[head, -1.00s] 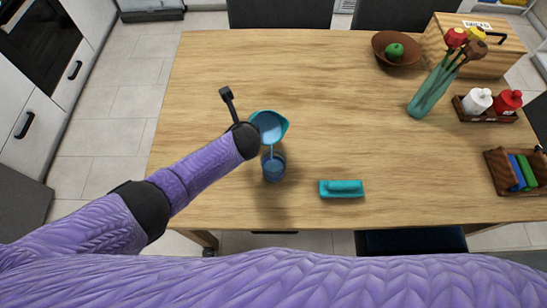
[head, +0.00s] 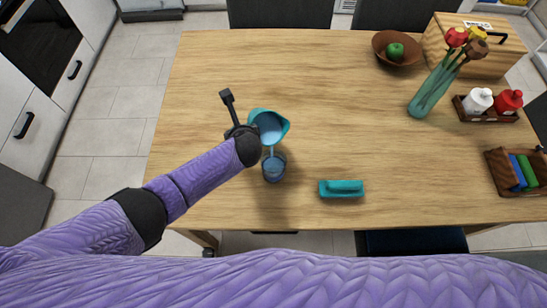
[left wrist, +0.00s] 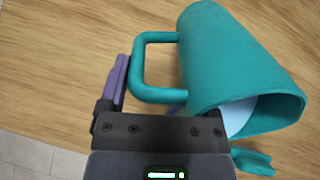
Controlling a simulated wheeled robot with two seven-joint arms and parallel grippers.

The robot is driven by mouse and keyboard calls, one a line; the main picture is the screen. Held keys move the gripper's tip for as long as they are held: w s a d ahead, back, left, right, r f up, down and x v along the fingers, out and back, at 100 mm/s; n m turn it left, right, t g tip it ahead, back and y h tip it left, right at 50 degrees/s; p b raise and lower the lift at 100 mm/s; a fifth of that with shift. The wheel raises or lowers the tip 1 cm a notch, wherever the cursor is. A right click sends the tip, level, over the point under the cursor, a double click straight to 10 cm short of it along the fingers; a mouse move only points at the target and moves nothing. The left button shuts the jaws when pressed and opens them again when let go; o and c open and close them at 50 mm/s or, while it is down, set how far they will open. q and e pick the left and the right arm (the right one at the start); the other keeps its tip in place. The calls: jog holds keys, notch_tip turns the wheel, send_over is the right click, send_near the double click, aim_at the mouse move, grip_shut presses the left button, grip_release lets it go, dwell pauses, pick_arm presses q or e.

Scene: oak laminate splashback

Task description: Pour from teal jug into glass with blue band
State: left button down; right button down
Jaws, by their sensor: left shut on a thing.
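The teal jug (head: 281,122) is tilted above the table, its mouth toward the glass and pale blue liquid inside. It fills much of the left wrist view (left wrist: 225,60), with its handle (left wrist: 139,70) toward my gripper. My left gripper (head: 243,131) is shut on the jug, at the handle side; the exact grip is partly hidden. The glass with the blue band (head: 274,170) stands upright on the table just below the jug's lip. A thin pale blue stream runs from the lip down to the glass. My right gripper is not in view.
A teal block-like item with a handle (head: 341,188) lies right of the glass. A brown bowl with a green fruit (head: 380,57), a vase of flowers (head: 428,95), a wooden box (head: 470,58) and a bottle caddy (head: 490,115) stand farther right. The middle of the table is clear.

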pick_arm(q)
jog(key=shift+r, duration=0.1)
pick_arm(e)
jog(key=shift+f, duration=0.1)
pick_arm(q)
jog(key=shift+f+t+b, duration=0.25)
jog(key=shift+t+b, duration=0.55)
jog(key=shift+b, duration=0.3)
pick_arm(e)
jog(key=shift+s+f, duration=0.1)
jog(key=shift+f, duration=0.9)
